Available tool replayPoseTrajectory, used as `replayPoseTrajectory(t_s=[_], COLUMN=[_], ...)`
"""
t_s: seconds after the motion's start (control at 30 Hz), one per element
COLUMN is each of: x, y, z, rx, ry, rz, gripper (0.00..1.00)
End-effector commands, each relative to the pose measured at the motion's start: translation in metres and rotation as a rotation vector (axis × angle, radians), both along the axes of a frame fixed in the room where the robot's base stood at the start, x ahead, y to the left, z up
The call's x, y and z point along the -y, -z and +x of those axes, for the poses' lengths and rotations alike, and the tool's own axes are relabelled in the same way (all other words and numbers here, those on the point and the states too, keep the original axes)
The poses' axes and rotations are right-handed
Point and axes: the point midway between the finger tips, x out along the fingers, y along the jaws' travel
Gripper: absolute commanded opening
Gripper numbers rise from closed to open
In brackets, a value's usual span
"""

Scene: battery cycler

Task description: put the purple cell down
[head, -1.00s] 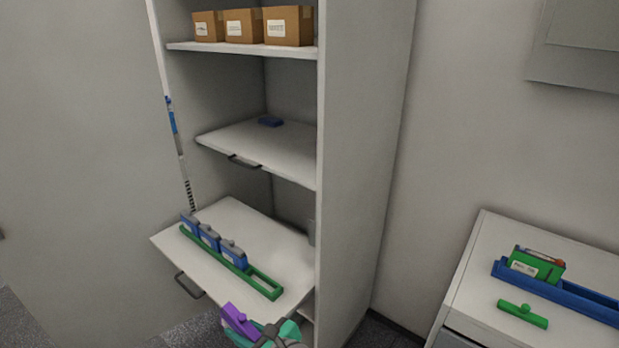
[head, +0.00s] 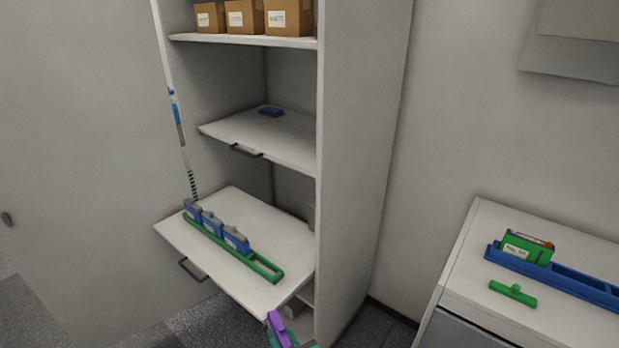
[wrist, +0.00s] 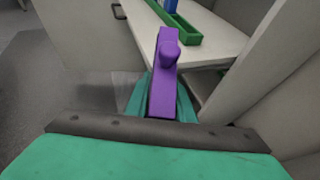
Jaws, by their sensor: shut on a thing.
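The purple cell (wrist: 163,85) is in my gripper (wrist: 160,100), between its green fingers, and stands out ahead of it in the wrist view. In the head view the purple cell (head: 277,328) and my gripper (head: 285,341) are at the bottom edge, in front of the pulled-out lower shelf's right corner. Most of the gripper is cut off there. The green rack (head: 262,268) lies on that shelf (head: 285,238). Three blue cells with grey tops (head: 211,224) stand in its left part, and its right end is empty. The rack (wrist: 186,38) also shows beyond the cell in the wrist view.
The cabinet's right side wall (head: 350,190) stands close to the gripper. A middle shelf (head: 285,137) holds a small blue item (head: 271,112). At right, a white cabinet top (head: 465,260) carries a blue rack (head: 570,278), a green cell (head: 527,248) and a green handled piece (head: 513,293).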

Motion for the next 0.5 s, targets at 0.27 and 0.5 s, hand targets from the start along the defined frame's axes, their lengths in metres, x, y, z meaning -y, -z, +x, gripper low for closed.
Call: replayPoseTrajectory(t_s=[0.27, 0.5], x=[0.055, 0.079], y=[0.103, 0.159], z=[-0.024, -0.058], rx=[-0.007, -0.002], ry=[0.281, 0.443], rz=[0.002, 0.002], gripper=[0.0, 0.0])
